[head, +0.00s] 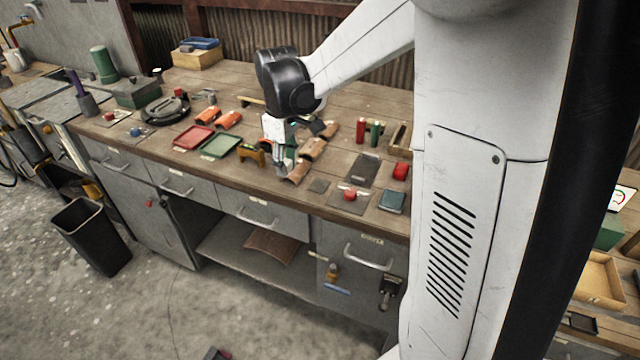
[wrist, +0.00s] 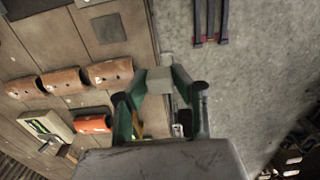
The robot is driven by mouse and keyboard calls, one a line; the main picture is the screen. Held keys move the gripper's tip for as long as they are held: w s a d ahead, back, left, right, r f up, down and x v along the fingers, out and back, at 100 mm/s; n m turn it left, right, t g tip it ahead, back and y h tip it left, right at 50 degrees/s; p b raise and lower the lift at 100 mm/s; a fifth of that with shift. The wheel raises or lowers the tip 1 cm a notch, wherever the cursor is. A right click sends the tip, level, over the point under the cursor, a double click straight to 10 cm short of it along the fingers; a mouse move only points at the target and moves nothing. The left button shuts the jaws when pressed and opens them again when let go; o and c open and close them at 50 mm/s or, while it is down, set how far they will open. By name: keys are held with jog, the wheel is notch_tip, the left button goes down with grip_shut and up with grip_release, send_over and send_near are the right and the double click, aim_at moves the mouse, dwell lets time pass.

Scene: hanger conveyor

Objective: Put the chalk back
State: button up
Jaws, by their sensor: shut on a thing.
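My gripper (head: 283,168) is low over the front part of the wooden bench, beside a row of brown curved pieces. In the wrist view its two fingers (wrist: 160,82) close on a small pale grey block (wrist: 160,75), which looks like the chalk. In the head view the fingers mostly hide this block. I cannot tell whether the block touches the bench. The block is near the bench's front edge in the wrist view.
The brown curved pieces (head: 312,148) lie right of my gripper. A yellow-brown piece (head: 250,152), a green tray (head: 220,146) and a red tray (head: 193,137) lie left. A small dark square (head: 318,186) and a red-topped pad (head: 349,194) lie right. Drawers line the front below.

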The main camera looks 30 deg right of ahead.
send_over(320, 185)
notch_tip(320, 185, down, 6)
jog(key=shift+a+f, duration=0.1)
jog(key=shift+f, duration=1.9)
jog(key=shift+f, duration=0.1)
jog(key=shift+f, duration=0.1)
jog(key=o, duration=1)
jog(key=shift+r, duration=0.2)
